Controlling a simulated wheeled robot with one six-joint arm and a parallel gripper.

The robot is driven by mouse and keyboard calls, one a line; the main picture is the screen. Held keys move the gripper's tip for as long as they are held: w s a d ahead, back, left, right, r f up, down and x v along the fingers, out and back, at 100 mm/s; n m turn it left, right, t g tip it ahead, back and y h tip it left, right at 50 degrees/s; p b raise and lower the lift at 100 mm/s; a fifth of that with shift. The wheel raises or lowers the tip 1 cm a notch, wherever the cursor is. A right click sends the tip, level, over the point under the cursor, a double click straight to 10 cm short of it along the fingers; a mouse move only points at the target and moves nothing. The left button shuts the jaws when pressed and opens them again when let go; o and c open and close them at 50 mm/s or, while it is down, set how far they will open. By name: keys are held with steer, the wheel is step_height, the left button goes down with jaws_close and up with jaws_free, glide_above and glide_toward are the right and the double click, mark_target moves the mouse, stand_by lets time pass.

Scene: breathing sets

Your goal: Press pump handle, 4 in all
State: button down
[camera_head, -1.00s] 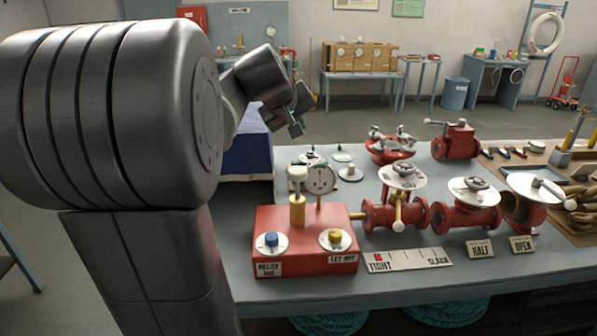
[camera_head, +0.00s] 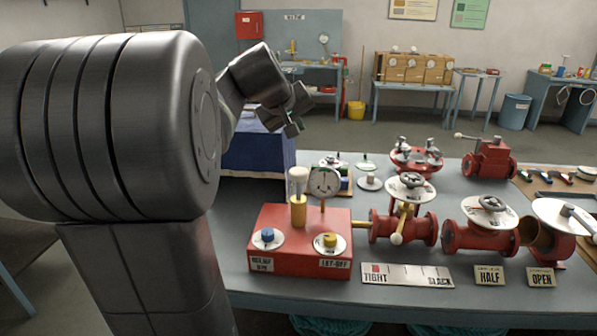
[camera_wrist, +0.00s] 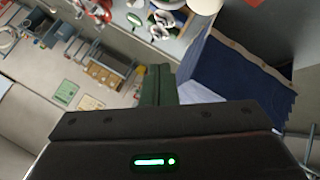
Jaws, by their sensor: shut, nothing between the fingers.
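A red box (camera_head: 283,222) stands on the bench, with a yellow upright cylinder (camera_head: 298,212) and a pale, knob-like top (camera_head: 298,174) that looks like the pump handle. A round dial gauge (camera_head: 324,182) stands beside it. A blue knob (camera_head: 267,235) and a yellow knob (camera_head: 330,240) sit on white discs on the box's front. My gripper (camera_head: 293,127) hangs in the air above and behind the box, apart from the pump top. It is shut and empty. Its dark green fingers (camera_wrist: 158,84) also show in the wrist view, where the pump handle cannot be made out.
Red valves with white discs (camera_head: 410,187) and (camera_head: 490,204) stand right of the box. Labels TIGHT–SLACK (camera_head: 408,275), HALF (camera_head: 489,275) and OPEN (camera_head: 541,277) lie in front. A blue cloth-covered block (camera_wrist: 240,75) is near my gripper. The air above the box is clear.

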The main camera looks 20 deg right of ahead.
mark_target(296, 173)
steer(key=shift+f+b, duration=3.4)
steer(key=shift+f, duration=0.95)
steer(key=shift+f+b, duration=0.35)
steer(key=shift+f, duration=0.05)
steer(key=shift+f+b, duration=1.8)
steer(key=shift+f, duration=0.4)
steer(key=shift+r, duration=0.2)
steer(key=shift+r+p, duration=2.05)
steer(key=shift+r, duration=0.4)
